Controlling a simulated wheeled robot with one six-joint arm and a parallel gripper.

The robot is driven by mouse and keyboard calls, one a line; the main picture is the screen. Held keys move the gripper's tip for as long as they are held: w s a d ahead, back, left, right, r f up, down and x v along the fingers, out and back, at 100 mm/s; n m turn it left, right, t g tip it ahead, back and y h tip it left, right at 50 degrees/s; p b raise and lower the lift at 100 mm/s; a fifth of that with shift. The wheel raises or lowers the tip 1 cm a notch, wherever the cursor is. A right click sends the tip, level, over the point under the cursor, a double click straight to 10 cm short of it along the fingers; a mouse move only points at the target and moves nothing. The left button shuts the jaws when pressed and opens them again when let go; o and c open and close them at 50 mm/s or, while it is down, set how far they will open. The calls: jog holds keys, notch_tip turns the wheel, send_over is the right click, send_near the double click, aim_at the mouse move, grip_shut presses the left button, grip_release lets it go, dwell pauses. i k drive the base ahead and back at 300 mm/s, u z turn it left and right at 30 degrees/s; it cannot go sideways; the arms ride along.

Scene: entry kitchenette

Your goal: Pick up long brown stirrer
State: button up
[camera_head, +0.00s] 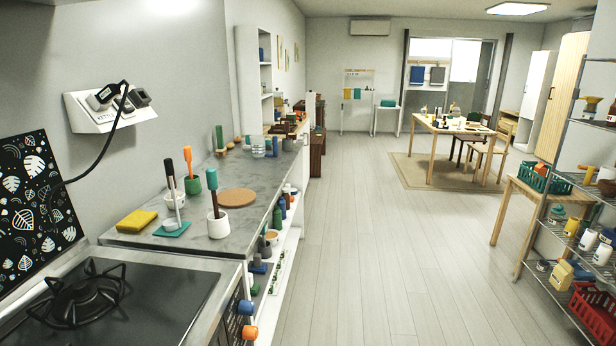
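Several long-handled utensils stand on the grey counter (180,250) at the left. One with an orange top (188,156) rises from a green pot (193,186). A dark-handled one with a pale shaft (170,178) stands by a teal mat (172,229). My gripper is not in view.
A yellow sponge (137,221) and a round cork mat (237,198) lie on the counter. A black hob (110,300) is in front. Shelves of small items are below the counter's right edge. The wooden floor (350,250) is clear; a metal rack (570,175) stands at right.

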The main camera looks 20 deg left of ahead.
aim_at(210, 175)
jog(key=z, duration=0.15)
jog(key=i, duration=1.65)
jog(key=u, duration=0.85)
jog(key=i, duration=0.95)
jog(key=u, duration=1.2)
jog(key=i, duration=0.45)
jog(key=u, duration=0.3)
